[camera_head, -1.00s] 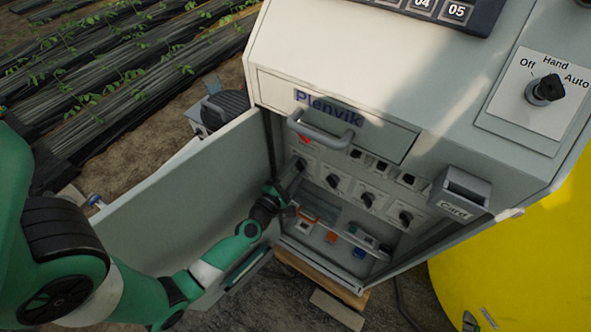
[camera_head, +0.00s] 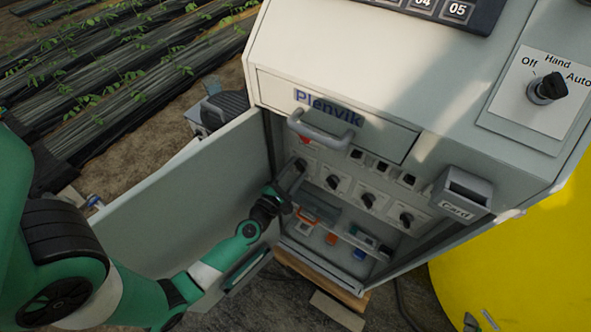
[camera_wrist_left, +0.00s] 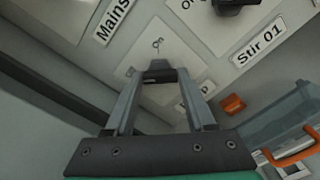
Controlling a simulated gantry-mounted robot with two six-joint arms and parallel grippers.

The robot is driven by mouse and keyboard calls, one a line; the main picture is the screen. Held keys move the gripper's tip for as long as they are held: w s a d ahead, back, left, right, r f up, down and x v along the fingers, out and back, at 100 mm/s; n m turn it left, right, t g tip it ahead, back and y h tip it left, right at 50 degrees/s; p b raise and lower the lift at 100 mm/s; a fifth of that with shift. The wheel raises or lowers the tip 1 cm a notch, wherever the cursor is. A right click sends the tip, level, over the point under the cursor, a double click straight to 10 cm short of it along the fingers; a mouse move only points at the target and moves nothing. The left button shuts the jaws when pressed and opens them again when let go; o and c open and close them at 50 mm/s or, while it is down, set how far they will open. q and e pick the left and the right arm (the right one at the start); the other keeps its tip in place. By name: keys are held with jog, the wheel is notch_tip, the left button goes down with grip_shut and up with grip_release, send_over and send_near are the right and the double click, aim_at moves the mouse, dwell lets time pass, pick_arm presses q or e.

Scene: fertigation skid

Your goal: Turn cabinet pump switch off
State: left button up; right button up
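The cabinet (camera_head: 250,90) stands with its door (camera_head: 190,190) open. Inside is a row of dark rotary switches on pale plates. My left gripper (camera_head: 292,178) reaches in at the leftmost switch (camera_head: 300,164). In the left wrist view, the tips of my left gripper (camera_wrist_left: 161,77) stand apart at either side of a dark knob (camera_wrist_left: 161,74). Whether they press on it cannot be told. The plate behind (camera_wrist_left: 185,48) reads "On" above the knob; the switch's own name label cannot be read. My right gripper is not in view.
The "Mains" label (camera_wrist_left: 114,18) and "Stir 01" label (camera_wrist_left: 258,45) flank this switch. A drawer handle (camera_head: 322,130) juts out above, and a card holder (camera_head: 463,188) at right. An Off-Hand-Auto selector (camera_head: 546,89) sits on the top. A yellow tank (camera_head: 530,260) stands at right.

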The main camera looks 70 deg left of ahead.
pick_arm(q)
jog(key=o, duration=0.4)
jog(key=shift+c, duration=0.2)
jog(key=v, duration=1.1)
jog(key=shift+s+d, duration=0.2)
jog(key=shift+s, duration=0.05)
